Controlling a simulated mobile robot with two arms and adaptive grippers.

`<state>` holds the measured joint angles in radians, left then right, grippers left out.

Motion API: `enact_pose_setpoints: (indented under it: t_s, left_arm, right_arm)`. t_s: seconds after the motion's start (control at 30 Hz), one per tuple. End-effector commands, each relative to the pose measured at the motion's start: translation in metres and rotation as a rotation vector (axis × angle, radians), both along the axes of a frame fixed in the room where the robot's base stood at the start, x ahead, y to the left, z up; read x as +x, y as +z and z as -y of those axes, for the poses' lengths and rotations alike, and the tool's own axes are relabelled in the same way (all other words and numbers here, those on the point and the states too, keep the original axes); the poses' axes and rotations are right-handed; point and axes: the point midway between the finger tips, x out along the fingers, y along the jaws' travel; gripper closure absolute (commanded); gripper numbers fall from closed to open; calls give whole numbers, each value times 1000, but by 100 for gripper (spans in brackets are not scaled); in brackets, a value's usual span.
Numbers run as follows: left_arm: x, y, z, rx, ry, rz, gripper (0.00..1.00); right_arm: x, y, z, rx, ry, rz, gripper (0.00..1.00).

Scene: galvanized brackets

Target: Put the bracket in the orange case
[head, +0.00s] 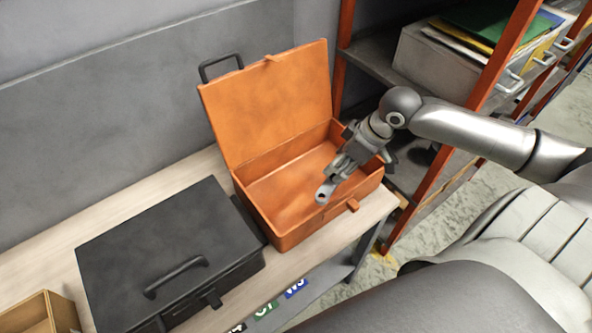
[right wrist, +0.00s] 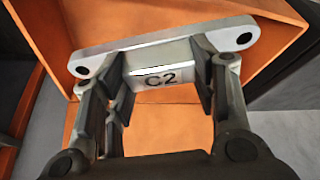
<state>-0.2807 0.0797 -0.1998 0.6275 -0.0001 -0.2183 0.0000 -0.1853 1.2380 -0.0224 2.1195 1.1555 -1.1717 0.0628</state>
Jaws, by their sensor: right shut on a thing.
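The orange case (head: 246,193) stands open on the bench in the head view, its lid raised against the back. My right gripper (head: 343,167) is over the inside of the case, near its right side. It is shut on a grey metal bracket (head: 325,191). In the right wrist view the bracket (right wrist: 165,48) sits between the fingers of my right gripper (right wrist: 163,82). A hole shows at each end of its long bar, and the block between the fingers is marked C2. Orange case surface (right wrist: 270,22) lies behind it. My left gripper is not in view.
A closed black case (head: 150,245) stands left of the orange case. An open tan box (head: 50,310) is at the bottom left. A shelf rack with orange posts (head: 508,60) stands at the right and holds a grey bin (head: 430,65). Coloured labels (head: 266,311) mark the bench front.

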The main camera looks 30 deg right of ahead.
Motion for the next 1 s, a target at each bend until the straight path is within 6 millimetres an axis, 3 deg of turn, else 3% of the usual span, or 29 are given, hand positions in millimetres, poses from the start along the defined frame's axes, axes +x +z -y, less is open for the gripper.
enact_pose_setpoints:
  t_s: [0.37, 0.63, 0.73, 1.0]
  left_arm:
    - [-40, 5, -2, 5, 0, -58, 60]
    - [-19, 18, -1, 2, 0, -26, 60]
    - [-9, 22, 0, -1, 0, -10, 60]
    - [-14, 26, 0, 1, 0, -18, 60]
  right_arm:
    - [34, -13, -20, 7, 1, 5, 80]
    - [77, -33, -43, 6, 2, 5, 80]
    - [89, -53, -50, 6, 1, -1, 80]
    - [112, -86, -62, 3, 1, 1, 80]
